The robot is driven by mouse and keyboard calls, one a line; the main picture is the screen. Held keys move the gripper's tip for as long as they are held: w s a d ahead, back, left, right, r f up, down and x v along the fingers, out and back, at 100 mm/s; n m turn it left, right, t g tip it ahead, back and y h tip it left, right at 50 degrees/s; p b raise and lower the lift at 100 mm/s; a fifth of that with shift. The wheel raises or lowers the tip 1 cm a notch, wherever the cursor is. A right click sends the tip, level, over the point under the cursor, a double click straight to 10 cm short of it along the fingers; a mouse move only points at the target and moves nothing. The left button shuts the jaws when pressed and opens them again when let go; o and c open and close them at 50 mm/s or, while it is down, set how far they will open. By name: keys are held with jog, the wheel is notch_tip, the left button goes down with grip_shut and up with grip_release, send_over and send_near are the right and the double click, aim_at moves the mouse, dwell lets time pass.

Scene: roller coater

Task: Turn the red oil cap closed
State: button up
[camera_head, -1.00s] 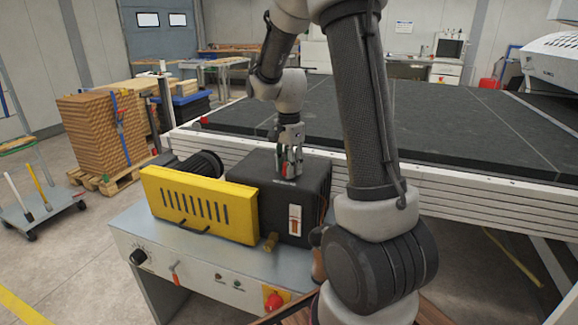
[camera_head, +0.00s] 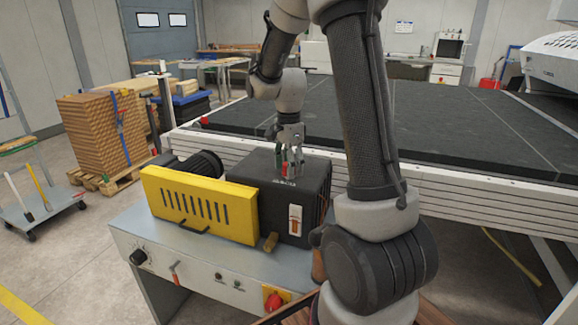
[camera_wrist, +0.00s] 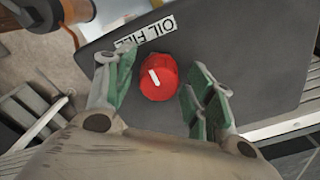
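The red oil cap (camera_wrist: 159,78) sits on top of the black box (camera_head: 318,186), beside an "OIL FILL" label (camera_wrist: 146,32). A white mark on the cap runs at a slant in the wrist view. My gripper (camera_wrist: 154,90) points down over the cap, with its green-padded fingers apart on either side of it. In the wrist view there is a visible gap between the cap and each finger. In the head view my gripper (camera_head: 287,170) is upright above the box top, and the cap shows as a small red patch between the fingers.
A yellow slotted guard (camera_head: 200,205) stands left of the black box on the grey machine cabinet (camera_head: 200,268). A brass fitting (camera_head: 270,242) and a sight gauge (camera_head: 296,220) are on the box's front side. A large black-topped conveyor table (camera_head: 450,120) lies behind.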

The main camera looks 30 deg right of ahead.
notch_tip(320, 180, up, 12)
dwell(0.6)
dwell(0.5)
